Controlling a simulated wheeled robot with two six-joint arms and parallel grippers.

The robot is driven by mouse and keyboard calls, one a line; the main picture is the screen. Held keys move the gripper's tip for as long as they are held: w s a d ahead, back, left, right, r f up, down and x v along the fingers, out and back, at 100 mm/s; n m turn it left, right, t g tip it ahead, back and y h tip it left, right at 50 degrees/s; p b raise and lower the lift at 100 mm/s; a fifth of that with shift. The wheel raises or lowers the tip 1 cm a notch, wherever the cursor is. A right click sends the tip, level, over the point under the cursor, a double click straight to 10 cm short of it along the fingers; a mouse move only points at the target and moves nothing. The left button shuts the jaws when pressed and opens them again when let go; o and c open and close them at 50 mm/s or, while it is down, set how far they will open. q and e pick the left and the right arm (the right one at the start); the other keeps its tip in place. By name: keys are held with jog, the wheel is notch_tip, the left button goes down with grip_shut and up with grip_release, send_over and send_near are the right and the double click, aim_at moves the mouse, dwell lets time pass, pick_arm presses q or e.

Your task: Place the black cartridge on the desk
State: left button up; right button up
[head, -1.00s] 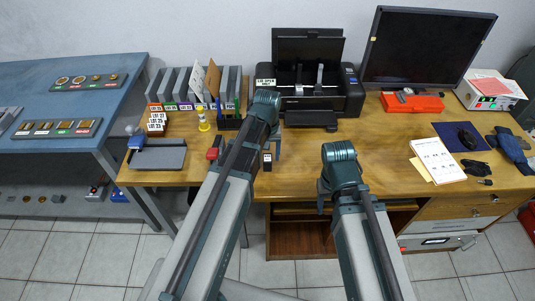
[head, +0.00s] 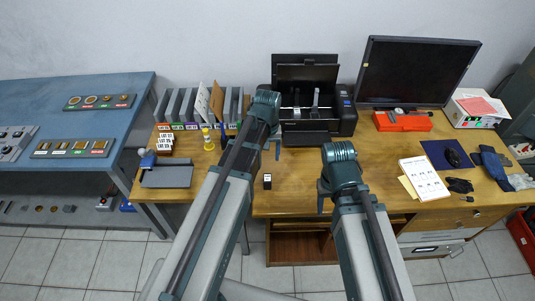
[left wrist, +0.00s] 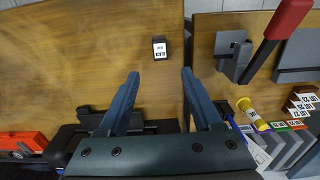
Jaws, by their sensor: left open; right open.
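The black cartridge (head: 267,181) stands on the wooden desk (head: 295,177), near its front edge. It has a white label on top, which also shows in the left wrist view (left wrist: 160,48). My left gripper (left wrist: 160,73) is open and empty. In the left wrist view the cartridge lies just beyond its two blue fingertips, centred between them and apart from both. In the head view the left fingers are mostly hidden behind the wrist. My right gripper (head: 322,197) is over the desk's front part, to the right of the cartridge, with its fingers partly hidden.
An open black printer (head: 340,118) stands behind my left gripper.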

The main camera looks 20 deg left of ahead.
pick_arm(q)
jog(key=s+d+m+y, duration=0.1)
jog(key=s+d+m, duration=0.6)
jog(key=s+d, duration=0.3)
jog(key=s, duration=0.4)
jog(key=shift+s+d, duration=0.15)
jog(key=shift+d, duration=0.1)
